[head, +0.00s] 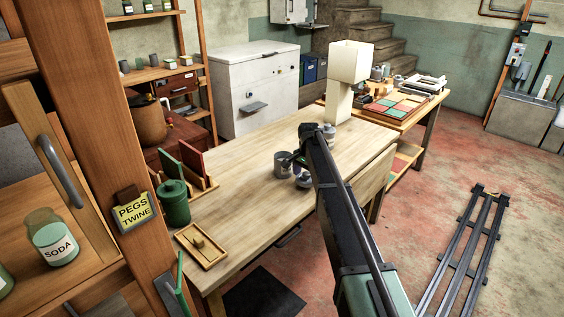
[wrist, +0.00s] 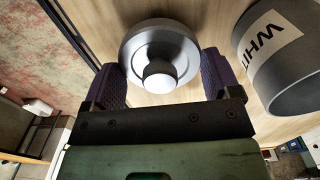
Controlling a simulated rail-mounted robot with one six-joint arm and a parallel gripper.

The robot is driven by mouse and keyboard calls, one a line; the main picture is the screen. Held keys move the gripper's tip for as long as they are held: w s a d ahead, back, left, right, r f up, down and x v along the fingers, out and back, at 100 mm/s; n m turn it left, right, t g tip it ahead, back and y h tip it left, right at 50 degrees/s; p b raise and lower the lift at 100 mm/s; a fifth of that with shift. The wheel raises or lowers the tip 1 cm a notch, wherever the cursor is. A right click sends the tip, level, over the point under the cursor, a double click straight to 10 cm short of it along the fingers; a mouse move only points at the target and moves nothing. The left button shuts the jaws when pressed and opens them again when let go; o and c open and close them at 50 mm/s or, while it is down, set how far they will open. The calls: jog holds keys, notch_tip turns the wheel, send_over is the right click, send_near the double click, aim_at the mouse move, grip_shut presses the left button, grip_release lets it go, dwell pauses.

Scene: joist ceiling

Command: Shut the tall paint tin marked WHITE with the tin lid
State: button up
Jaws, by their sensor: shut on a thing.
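The tin lid (wrist: 135,45) is a round grey metal disc with a raised knob, seen in the wrist view. My gripper (wrist: 160,76) is shut on it, with a dark purple pad on each side of the knob. The grey paint tin (wrist: 245,45) lies to the right of the lid in the wrist view, apart from it. In the head view my gripper (head: 300,158) is low over the workbench among small grey tins, partly hidden by my arm. Labels there are too small to read.
A grey tin (head: 282,164) stands on the wooden workbench (head: 240,215), with another grey object (head: 303,181) near it. A green canister (head: 174,203), a wooden tray (head: 201,246) and a white lamp (head: 346,75) stand around. The bench's left middle is clear.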

jog(key=shift+r+p, duration=0.55)
jog(key=shift+r, duration=0.2)
notch_tip(320, 180, up, 5)
jog(key=p, duration=0.5)
